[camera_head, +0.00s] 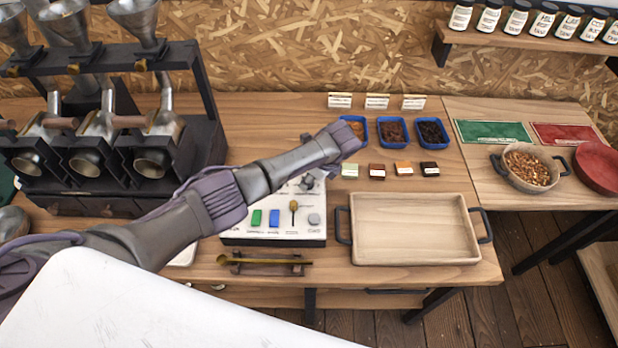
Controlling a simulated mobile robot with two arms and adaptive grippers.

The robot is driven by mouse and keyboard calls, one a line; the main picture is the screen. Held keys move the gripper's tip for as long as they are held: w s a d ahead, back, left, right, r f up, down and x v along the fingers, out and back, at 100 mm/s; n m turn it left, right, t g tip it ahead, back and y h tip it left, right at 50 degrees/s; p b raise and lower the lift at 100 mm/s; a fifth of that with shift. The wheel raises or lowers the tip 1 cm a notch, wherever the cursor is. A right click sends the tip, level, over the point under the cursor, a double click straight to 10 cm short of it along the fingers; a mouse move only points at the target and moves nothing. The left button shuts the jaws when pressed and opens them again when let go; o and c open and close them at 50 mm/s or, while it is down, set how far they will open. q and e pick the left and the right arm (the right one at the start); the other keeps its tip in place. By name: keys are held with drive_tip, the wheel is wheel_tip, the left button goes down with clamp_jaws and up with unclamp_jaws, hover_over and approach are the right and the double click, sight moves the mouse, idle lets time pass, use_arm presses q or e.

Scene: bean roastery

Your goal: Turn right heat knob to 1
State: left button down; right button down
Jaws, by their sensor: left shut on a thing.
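The white control panel (268,232) sits on the wooden table at the picture's middle. Its front row has a green button (256,217), a blue button (274,218), a brass-topped lever (293,207) and a grey round knob (314,219). My left arm reaches in from the left across the panel's back part. My left gripper (308,182) points down at the panel's back right, mostly under my arm, and is shut on what seems to be the right heat knob. That knob, its scale and its pointer are hidden. My right gripper is not in view.
An empty wooden tray (415,230) stands right of the panel. A brass scoop (265,261) lies on a rest in front. Blue-rimmed bins (393,133) stand behind. The hopper machine (190,150) is at left. A nut bowl (527,168) stands at right.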

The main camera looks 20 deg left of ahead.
use_arm(q)
drive_tip(key=shift+n+g, duration=0.5)
drive_tip(key=shift+n, duration=0.7)
drive_tip(key=shift+w+b, duration=0.1)
drive_tip(key=shift+b, duration=0.2)
drive_tip(key=c, duration=0.8)
unclamp_jaws()
drive_tip(key=shift+r, duration=0.1)
drive_tip(key=v, duration=1.1)
drive_tip(key=shift+d+r, duration=0.2)
drive_tip(key=shift+r, duration=0.15)
